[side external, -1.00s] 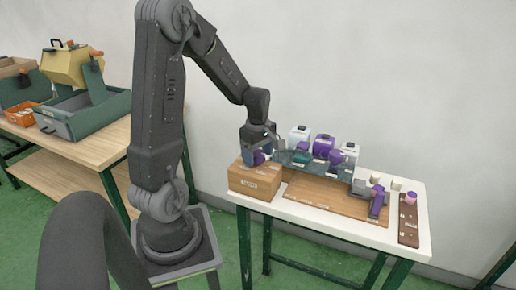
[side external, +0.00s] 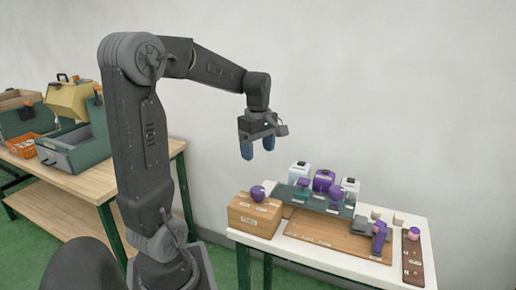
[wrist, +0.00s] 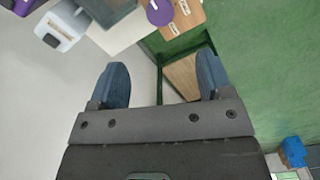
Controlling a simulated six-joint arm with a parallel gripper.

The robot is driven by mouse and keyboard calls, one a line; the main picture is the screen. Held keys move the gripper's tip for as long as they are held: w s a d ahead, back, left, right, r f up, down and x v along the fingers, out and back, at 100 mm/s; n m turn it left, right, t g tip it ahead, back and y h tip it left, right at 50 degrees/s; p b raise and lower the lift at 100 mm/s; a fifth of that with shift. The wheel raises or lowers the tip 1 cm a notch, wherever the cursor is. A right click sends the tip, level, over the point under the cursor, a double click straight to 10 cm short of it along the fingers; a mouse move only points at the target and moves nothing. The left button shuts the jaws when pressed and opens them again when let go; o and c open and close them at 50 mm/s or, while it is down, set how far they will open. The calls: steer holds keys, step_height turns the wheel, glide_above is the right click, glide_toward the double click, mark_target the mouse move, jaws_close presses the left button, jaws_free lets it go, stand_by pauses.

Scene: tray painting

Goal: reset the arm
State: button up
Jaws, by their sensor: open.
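My gripper (side external: 258,147) hangs in the air above the left part of the white table, with its blue fingers pointing down. It is open and empty. In the wrist view its two blue fingertips (wrist: 161,78) stand wide apart with nothing between them. My arm is raised, with its forearm roughly level.
On the white table (side external: 415,221) stand a wooden box (side external: 255,218) with a purple ball-shaped thing (side external: 257,192) on top, several white and purple containers, a brown board (side external: 335,236) with a purple and grey tool, and a dark strip (side external: 412,258). A wooden bench (side external: 75,175) with toolboxes stands left.

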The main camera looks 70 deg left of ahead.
stand_by(0.3)
steer(key=s+d+r+m+t, duration=0.1)
steer(key=s+d+m+t, duration=0.1)
steer(key=d+m, duration=0.9)
steer(key=s+d+r+m+t, duration=0.1)
steer(key=s+d+m+t, duration=0.2)
steer(key=d+m, duration=0.8)
steer(key=shift+s+d+m+t, duration=0.3)
steer(key=shift+s+d, duration=0.35)
steer(key=shift+s, duration=0.45)
